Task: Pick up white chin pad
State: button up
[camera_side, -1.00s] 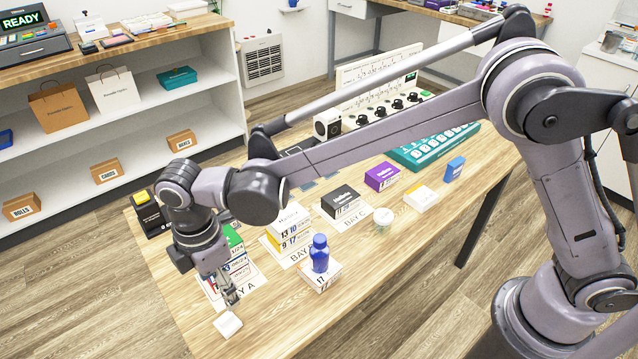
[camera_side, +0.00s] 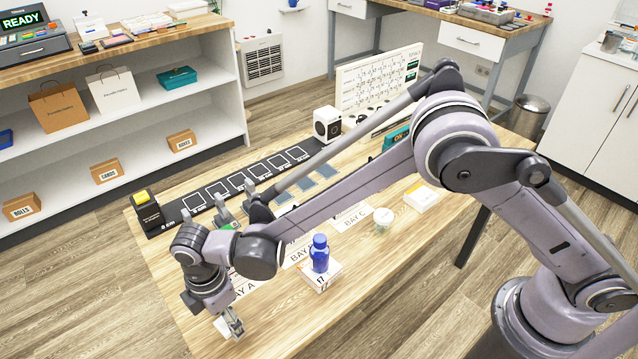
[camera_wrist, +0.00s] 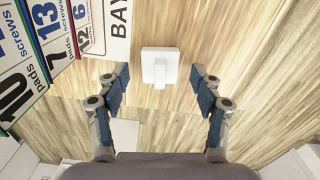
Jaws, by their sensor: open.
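The white chin pad (camera_wrist: 160,56) lies on the wooden table in the wrist view, a square plate with a small block or stem toward me. It is just ahead of the gap between my fingertips, roughly centred. My gripper (camera_wrist: 160,84) is open, with its blue-grey pads on either side and nothing between them. In the side view my gripper (camera_side: 234,326) is low at the table's near left end. There it mostly hides the pad, and a pale edge of it (camera_side: 220,325) shows beside the fingers. I cannot tell whether a finger touches it.
A round jar (camera_side: 383,218) is further right. Bare table surrounds the pad.

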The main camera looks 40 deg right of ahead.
jog(key=shift+f, duration=0.45)
jog(key=c, duration=0.8)
jog(key=shift+c, duration=0.2)
